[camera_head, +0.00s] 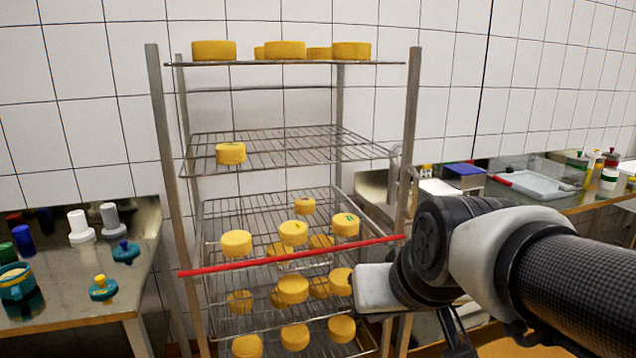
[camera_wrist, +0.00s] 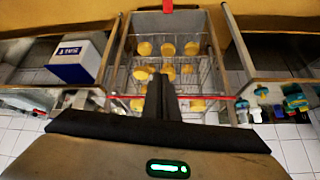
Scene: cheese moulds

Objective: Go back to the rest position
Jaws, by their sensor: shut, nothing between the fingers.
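My gripper (camera_wrist: 162,85) shows in the wrist view with its two dark fingers together and nothing between them. The fingers stand in front of a wire rack with yellow cheeses, and hide part of it. In the head view my arm reaches in from the right, and its wrist overlaps the rack's lower right side. I cannot make out the fingertips there. The metal rack (camera_head: 161,130) stands against the tiled wall. Round yellow cheeses (camera_head: 231,153) sit on its shelves, several on the top one. A red bar (camera_head: 290,256) crosses the rack's front.
A left table (camera_head: 60,305) holds white, blue and teal items, including a teal cup (camera_head: 15,283). A right counter (camera_head: 590,197) carries a pale tray (camera_head: 535,184), a blue-topped box (camera_head: 464,173) and several bottles. A white and blue box (camera_wrist: 75,60) shows in the wrist view.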

